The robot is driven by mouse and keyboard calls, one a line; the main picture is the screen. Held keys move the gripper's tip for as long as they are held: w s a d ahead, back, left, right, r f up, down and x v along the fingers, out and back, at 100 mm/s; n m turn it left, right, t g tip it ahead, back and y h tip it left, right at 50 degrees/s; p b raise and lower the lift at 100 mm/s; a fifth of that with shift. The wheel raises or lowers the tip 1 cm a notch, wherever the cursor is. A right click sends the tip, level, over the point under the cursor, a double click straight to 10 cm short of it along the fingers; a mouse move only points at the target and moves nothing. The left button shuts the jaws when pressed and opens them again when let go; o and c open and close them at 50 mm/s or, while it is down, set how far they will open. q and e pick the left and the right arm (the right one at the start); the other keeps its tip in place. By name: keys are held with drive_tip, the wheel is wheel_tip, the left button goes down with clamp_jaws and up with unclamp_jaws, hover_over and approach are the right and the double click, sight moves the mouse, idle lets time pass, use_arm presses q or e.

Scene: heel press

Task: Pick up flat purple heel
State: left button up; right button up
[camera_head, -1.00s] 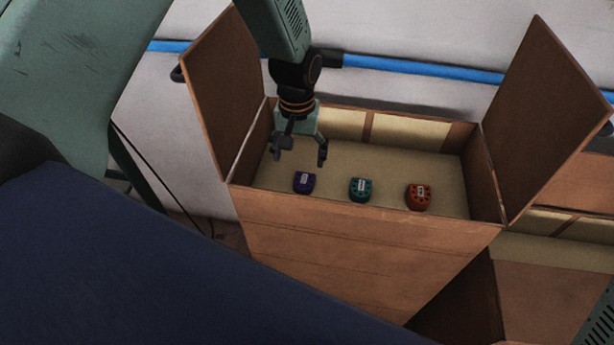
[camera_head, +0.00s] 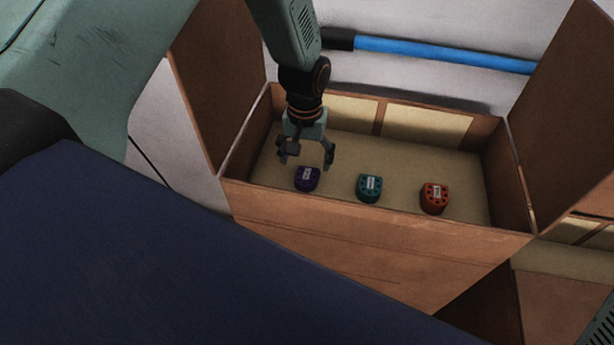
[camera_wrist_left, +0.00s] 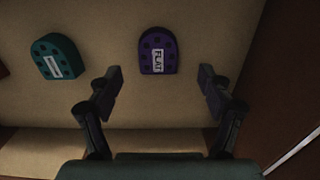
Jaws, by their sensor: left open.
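The flat purple heel (camera_head: 307,178) lies on the floor of an open box, leftmost of three heels. In the left wrist view the purple heel (camera_wrist_left: 158,50) shows a white label reading "FLAT". My left gripper (camera_head: 306,160) is open and empty, hanging over the box just above and behind the purple heel. In the left wrist view its fingers (camera_wrist_left: 164,88) are spread wide, with the heel ahead of the gap between them and apart from both. My right gripper is not in view.
A teal heel (camera_head: 369,188) and a red heel (camera_head: 434,198) lie to the right of the purple one. The brown box (camera_head: 360,230) has upright walls and raised flaps at left (camera_head: 215,80) and right (camera_head: 570,120). Its floor behind the heels is bare.

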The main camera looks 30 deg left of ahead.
sight(306, 176)
use_arm(q)
drive_tip(key=f, duration=0.4)
drive_tip(key=shift+d, duration=0.2)
drive_tip(key=shift+s+a+f, duration=0.1)
drive_tip(key=shift+f, duration=0.25)
drive_tip(key=shift+w+f, duration=0.1)
drive_tip(key=shift+w, duration=0.1)
drive_tip(key=shift+c, duration=1.2)
drive_tip(key=shift+s, duration=0.15)
drive_tip(key=c, duration=1)
